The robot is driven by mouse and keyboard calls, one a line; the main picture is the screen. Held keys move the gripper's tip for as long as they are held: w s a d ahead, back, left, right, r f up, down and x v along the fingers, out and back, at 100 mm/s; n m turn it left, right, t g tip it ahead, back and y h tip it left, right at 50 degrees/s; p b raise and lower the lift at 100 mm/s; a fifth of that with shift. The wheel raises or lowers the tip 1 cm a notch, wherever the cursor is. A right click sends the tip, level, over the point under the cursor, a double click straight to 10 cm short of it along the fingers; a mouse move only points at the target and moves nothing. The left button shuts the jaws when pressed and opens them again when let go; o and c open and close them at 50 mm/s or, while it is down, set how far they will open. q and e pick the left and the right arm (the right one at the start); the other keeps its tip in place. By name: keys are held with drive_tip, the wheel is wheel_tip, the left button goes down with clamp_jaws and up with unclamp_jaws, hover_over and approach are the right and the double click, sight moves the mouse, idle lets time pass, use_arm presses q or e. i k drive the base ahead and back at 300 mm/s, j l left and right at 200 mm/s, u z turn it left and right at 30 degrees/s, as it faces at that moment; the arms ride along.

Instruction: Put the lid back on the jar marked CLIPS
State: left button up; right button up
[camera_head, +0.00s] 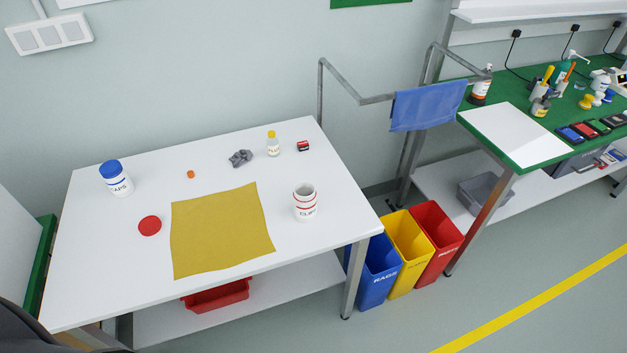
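The white jar marked CLIPS (305,208) stands upright on the right part of the white table (95,285). It has red bands and its top is open. A round red lid (150,226) lies flat on the left part of the table, apart from the jar. A second white jar marked CAPS (118,184) stands at the back left with a blue lid (109,168) on it. Neither of my grippers is in view.
A mustard cloth (220,230) lies between the red lid and the CLIPS jar. Behind it are an orange piece (191,174), a grey lump (241,158), a yellow-capped bottle (273,145) and a small red-black item (303,146). Bins (408,255) stand right of the table.

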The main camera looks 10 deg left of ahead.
sight(304, 194)
drive_tip(key=j+u, duration=0.1)
drive_tip(key=u, duration=1.55)
drive_tip(key=z, duration=1.2)
drive_tip(key=k+l+u, duration=0.65)
drive_tip(key=u, duration=0.2)
drive_tip(key=k+l+u, duration=0.2)
drive_tip(key=k+u, duration=0.2)
